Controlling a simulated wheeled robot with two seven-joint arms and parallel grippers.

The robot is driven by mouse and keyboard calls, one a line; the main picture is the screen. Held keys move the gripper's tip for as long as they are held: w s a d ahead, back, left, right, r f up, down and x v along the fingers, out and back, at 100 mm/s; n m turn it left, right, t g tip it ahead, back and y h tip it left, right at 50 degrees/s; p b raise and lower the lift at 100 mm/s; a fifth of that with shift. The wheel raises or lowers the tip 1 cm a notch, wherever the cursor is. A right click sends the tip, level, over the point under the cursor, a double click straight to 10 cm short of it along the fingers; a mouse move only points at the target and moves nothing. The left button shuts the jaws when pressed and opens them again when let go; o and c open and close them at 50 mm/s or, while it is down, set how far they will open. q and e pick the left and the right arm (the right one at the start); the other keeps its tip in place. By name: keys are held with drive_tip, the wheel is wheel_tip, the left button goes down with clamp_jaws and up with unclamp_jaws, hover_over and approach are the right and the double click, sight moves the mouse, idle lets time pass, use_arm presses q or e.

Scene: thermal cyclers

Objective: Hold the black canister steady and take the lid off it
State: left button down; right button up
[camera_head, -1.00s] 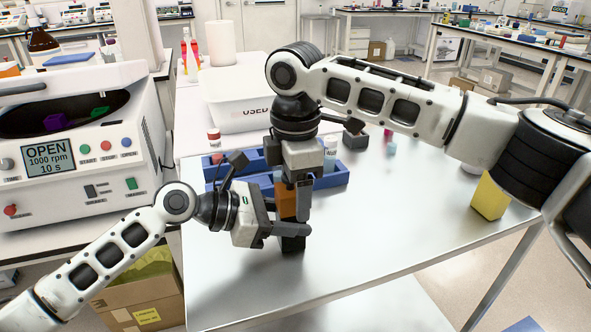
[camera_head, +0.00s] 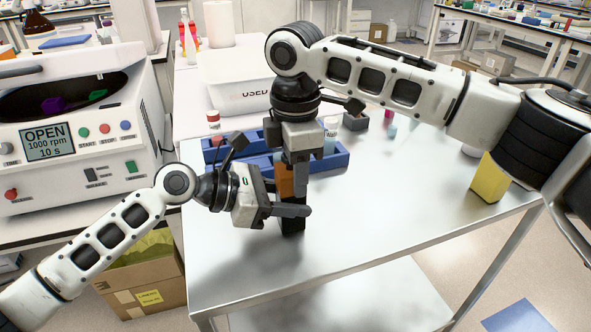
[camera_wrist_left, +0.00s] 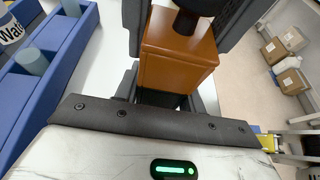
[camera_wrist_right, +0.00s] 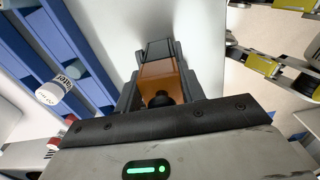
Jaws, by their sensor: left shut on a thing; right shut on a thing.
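The black canister (camera_head: 292,226) stands upright on the metal table. Its orange lid (camera_head: 284,180) sits on top and carries a black knob, seen in the left wrist view (camera_wrist_left: 186,20). My left gripper (camera_head: 290,211) comes in from the left, low, and is shut on the canister body below the lid. My right gripper (camera_head: 296,178) points down from above and is shut on the lid; its fingers flank the orange block and knob in both wrist views. The fingers hide much of the canister and lid. I cannot make out a gap between lid and canister.
A blue rack (camera_head: 335,162) with bottles is close behind the grippers. A white bin marked USED (camera_head: 232,88) is at the back. A centrifuge (camera_head: 75,145) stands left. A yellow block (camera_head: 489,178) is near the right edge.

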drive_tip(key=shift+r, duration=0.1)
idle(0.3)
drive_tip(key=shift+r, duration=1)
drive_tip(key=shift+r, duration=2.05)
use_arm(q)
drive_tip(key=c, duration=0.8)
unclamp_jaws()
drive_tip(key=shift+o, duration=0.2)
